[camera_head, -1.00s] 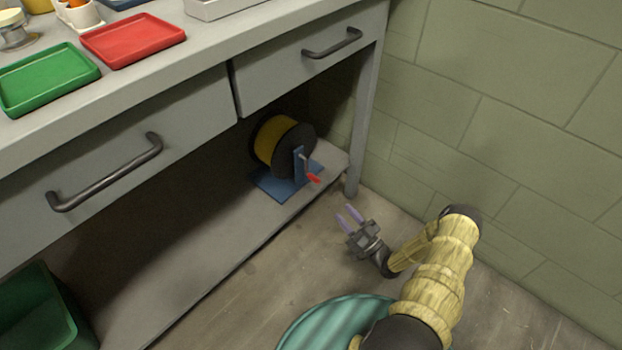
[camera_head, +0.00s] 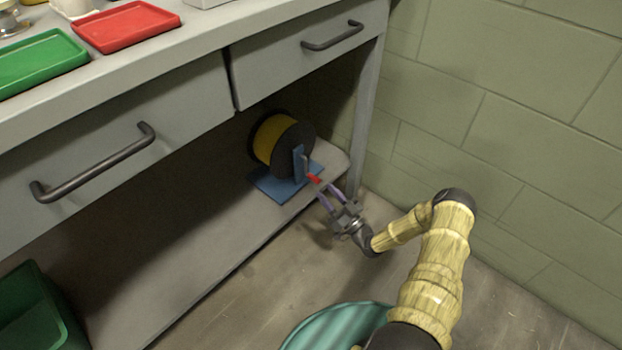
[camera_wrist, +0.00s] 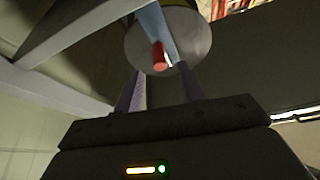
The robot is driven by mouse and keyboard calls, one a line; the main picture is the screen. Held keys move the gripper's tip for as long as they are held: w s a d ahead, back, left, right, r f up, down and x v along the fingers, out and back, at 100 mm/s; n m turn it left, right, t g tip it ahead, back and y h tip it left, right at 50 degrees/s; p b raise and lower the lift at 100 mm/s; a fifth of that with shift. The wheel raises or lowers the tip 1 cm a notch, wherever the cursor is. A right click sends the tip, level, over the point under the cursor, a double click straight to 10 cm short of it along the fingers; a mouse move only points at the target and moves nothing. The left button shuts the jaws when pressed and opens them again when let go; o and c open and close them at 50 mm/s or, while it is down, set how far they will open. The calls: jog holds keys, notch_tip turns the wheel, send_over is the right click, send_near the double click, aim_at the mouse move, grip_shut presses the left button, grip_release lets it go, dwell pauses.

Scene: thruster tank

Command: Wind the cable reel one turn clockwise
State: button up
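The cable reel (camera_head: 270,140), with yellow cable between dark flanges, stands on a blue base (camera_head: 270,186) on the low shelf under the bench. Its crank has a red handle (camera_head: 314,179) at the lower right of the blue bracket. My gripper (camera_head: 328,195) is open, its two purple fingers pointing up at the red handle from the front. In the wrist view the red handle (camera_wrist: 159,56) shows ahead between the open fingers (camera_wrist: 163,88), in front of the reel's round flange (camera_wrist: 195,42). I cannot tell whether the fingers reach around the handle.
The bench leg (camera_head: 364,120) stands just right of the reel. Drawers with dark handles (camera_head: 95,165) hang above the low shelf (camera_head: 215,240). A green bin (camera_head: 40,315) is at the lower left.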

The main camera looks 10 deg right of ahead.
aim_at(311, 174)
jog(key=b+x, duration=0.3)
jog(key=x, duration=0.5)
jog(key=shift+w+a+r, duration=0.1)
jog(key=shift+w+a, duration=0.05)
jog(key=shift+w, duration=0.05)
grip_shut()
